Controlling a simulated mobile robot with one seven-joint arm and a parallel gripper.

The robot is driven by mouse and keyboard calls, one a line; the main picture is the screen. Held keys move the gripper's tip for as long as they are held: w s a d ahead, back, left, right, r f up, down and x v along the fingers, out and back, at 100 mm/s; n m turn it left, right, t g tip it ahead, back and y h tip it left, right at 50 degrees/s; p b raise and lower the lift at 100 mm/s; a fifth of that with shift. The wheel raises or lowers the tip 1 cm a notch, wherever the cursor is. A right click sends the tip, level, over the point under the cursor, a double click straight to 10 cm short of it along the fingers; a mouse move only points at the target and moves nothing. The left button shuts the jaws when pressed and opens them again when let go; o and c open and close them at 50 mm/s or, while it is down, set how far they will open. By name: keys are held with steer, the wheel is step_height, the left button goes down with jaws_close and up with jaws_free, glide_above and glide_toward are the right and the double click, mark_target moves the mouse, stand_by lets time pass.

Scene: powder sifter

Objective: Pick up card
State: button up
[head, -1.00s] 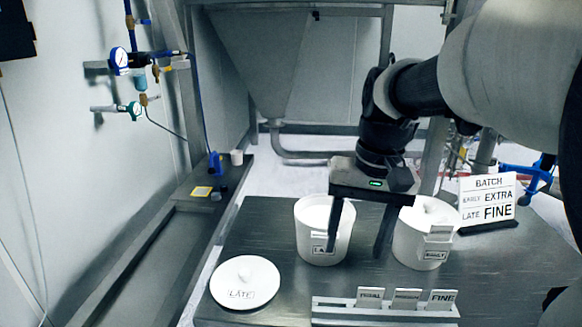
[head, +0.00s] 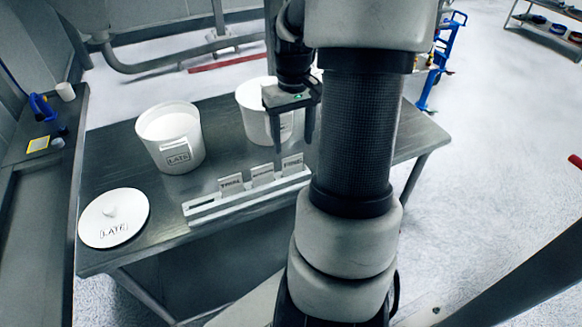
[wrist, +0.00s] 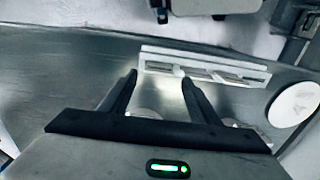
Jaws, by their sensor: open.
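Three small pale cards stand upright in a row in a light rack (head: 200,209) on the metal table: a left card (head: 230,184), a middle card (head: 262,174) and a right card (head: 292,163). Their printing is too small to read surely now. My gripper (head: 293,145) is open and empty, pointing down above and behind the right end of the rack. In the wrist view, the fingertips (wrist: 159,76) are apart with nothing between them. The rack (wrist: 205,65) lies just beyond them there, with the cards seen nearly edge-on.
An open white tub (head: 171,140) labelled LATE stands behind the rack. A second white tub (head: 257,112) stands beside my gripper, partly hidden by it. A round lid (head: 113,218) labelled LATE lies at the table's left. My arm hides the table's right part.

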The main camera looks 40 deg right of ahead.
mark_target(292, 159)
steer(key=f, duration=0.8)
steer(key=shift+w+d+f, duration=0.1)
steer(key=shift+w, duration=0.1)
steer(key=c, duration=0.8)
